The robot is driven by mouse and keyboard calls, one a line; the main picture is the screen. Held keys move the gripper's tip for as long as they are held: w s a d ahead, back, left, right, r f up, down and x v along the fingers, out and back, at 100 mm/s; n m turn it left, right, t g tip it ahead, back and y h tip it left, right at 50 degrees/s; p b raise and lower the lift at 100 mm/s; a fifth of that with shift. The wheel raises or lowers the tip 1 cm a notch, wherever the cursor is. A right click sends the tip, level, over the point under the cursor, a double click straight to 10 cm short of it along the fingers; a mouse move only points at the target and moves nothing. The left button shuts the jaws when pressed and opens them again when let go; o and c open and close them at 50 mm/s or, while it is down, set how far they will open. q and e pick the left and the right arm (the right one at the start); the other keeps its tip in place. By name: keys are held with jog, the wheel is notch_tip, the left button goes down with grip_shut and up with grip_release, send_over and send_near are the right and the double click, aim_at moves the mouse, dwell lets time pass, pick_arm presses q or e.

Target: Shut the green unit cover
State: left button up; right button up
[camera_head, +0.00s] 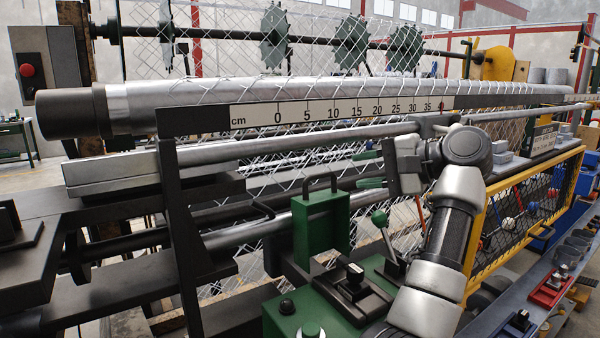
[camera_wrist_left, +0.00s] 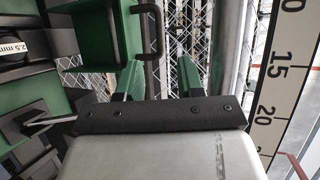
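The green unit cover (camera_head: 338,228) stands upright on the green machine unit in the head view, with a black handle (camera_head: 320,183) at its top. In the left wrist view the cover (camera_wrist_left: 92,32) is at the upper left, its handle (camera_wrist_left: 152,32) beside it. My left gripper (camera_head: 361,169) is to the right of the cover and a little above it, apart from it, fingers pointing left. Its two green fingers also show in the left wrist view (camera_wrist_left: 160,72), spread with nothing between them. My right gripper is not in view.
A lever with a green knob (camera_head: 380,218) stands between the cover and my left arm. A ruler bar (camera_head: 340,110) and wire mesh lie behind. A yellow-framed mesh guard (camera_head: 478,235) stands at the right. Black controls (camera_head: 352,280) sit on the unit's front.

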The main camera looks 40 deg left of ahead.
aim_at(325, 175)
pick_arm(q)
jog(key=p+x, duration=0.1)
jog(key=x, duration=0.1)
jog(key=shift+s+a+f+p, duration=0.1)
jog(key=shift+a+p, duration=0.2)
jog(key=shift+a, duration=0.05)
jog(key=p+x, duration=0.1)
jog(key=x, duration=0.2)
jog(key=shift+s+a, duration=0.1)
jog(key=shift+a, duration=0.2)
jog(key=shift+p+x, duration=0.35)
jog(key=shift+x, duration=0.85)
jog(key=shift+a+f, duration=0.15)
jog(key=shift+f, duration=0.05)
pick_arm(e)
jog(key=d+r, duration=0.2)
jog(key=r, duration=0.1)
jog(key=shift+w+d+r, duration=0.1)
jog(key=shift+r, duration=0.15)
pick_arm(q)
jog(key=shift+c, duration=0.3)
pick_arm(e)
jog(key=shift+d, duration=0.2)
pick_arm(q)
grip_shut()
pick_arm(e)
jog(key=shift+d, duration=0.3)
